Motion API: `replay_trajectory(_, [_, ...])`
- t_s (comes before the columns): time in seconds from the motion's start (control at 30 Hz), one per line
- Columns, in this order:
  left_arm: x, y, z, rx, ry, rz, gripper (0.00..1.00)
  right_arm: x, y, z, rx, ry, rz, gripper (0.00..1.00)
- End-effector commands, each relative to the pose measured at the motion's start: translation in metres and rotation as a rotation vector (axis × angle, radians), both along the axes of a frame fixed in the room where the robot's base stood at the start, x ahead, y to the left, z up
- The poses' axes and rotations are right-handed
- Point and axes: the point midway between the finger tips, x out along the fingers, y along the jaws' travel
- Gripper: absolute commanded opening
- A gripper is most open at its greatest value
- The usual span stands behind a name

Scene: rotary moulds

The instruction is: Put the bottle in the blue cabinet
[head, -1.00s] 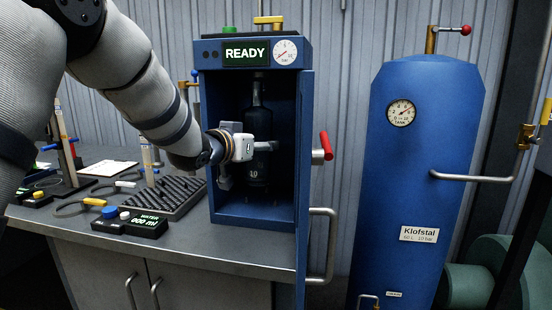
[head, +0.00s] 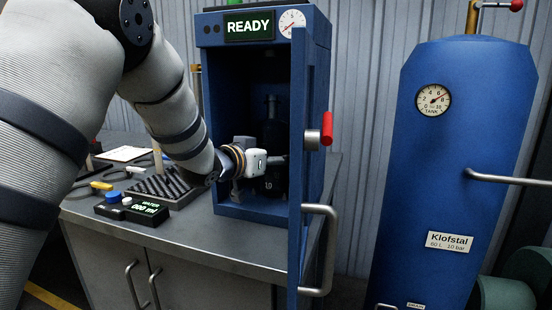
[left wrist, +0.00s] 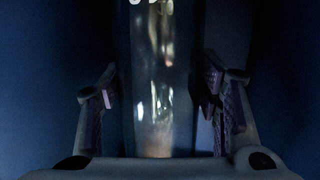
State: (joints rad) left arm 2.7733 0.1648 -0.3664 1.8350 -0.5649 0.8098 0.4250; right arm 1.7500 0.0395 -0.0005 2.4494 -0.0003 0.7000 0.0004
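The dark bottle (head: 271,135) stands upright inside the open blue cabinet (head: 246,210), on its floor. It fills the middle of the left wrist view (left wrist: 155,90), with light glints on its glass. My left gripper (head: 262,178) reaches into the cabinet at the bottle's lower part. In the left wrist view its two fingers (left wrist: 158,98) are spread either side of the bottle, with a gap visible on each side. The cabinet's door (head: 300,160) stands open at the right, seen nearly edge-on. My right gripper is out of view.
The door has a red-ended handle (head: 327,129) and a bar handle (head: 322,250). A READY display (head: 249,26) and gauge (head: 292,23) sit above the opening. A blue tank (head: 440,150) stands right.

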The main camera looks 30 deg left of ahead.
Motion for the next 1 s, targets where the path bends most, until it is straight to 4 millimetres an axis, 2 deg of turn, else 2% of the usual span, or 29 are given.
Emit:
replay_trajectory(0.37, [-0.001, 0.0, 0.002, -0.001, -0.003, 0.001, 0.75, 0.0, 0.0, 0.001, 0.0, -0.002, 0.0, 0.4])
replay_trajectory(0.47, [-0.009, 0.0, 0.006, -0.002, -0.006, 0.001, 0.75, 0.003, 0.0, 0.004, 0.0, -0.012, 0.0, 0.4])
replay_trajectory(0.8, [-0.084, 0.001, 0.027, -0.002, -0.015, 0.003, 0.75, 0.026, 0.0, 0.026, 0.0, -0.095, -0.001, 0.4])
replay_trajectory(1.0, [-0.112, 0.0, 0.029, -0.001, -0.01, 0.002, 0.75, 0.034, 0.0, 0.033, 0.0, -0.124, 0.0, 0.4])
